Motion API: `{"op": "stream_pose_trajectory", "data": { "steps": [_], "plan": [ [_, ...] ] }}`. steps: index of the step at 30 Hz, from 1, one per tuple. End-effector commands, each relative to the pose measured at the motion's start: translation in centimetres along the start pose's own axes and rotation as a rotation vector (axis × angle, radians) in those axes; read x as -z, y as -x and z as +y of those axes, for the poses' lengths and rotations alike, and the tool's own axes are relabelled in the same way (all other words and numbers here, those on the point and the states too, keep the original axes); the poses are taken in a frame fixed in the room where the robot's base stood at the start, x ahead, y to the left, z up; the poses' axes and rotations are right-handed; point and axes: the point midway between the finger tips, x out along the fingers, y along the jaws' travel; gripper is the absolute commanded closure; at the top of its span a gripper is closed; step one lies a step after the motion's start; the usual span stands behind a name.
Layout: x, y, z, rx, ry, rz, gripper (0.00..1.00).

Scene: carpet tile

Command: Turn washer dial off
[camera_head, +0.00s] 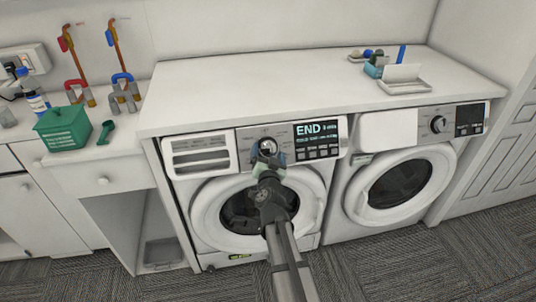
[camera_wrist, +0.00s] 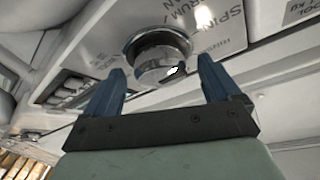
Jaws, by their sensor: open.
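The washer dial (camera_head: 268,145) is a round silver knob on the control panel of the left machine. In the wrist view the dial (camera_wrist: 160,58) sits on the panel, ahead of and between my gripper's two blue fingers. My gripper (camera_head: 268,157) is in front of the dial, just below it in the head view, and partly covers it. In the wrist view my gripper (camera_wrist: 160,85) is open, with visible space between each finger and the dial. The display (camera_head: 316,131) to the right of the dial reads "END".
A second front-loading machine (camera_head: 400,180) with its own knob stands to the right. The white countertop (camera_head: 250,90) runs above both machines. A green box (camera_head: 63,128) and a small green scoop (camera_head: 106,132) are on the left counter. Carpet (camera_head: 420,265) lies in front.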

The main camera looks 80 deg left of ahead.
Motion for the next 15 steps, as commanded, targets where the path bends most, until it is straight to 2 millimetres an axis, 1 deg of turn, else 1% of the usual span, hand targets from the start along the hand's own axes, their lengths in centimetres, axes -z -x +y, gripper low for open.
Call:
{"op": "stream_pose_trajectory", "data": {
  "steps": [2, 9, 15],
  "plan": [
    [0.00, -0.37, 0.00, 0.000, 0.000, 0.000, 0.10],
    [0.02, -0.33, -0.01, 0.000, 0.000, 0.000, 0.10],
    [0.02, -0.32, -0.01, 0.000, 0.000, 0.000, 0.29]
  ]
}}
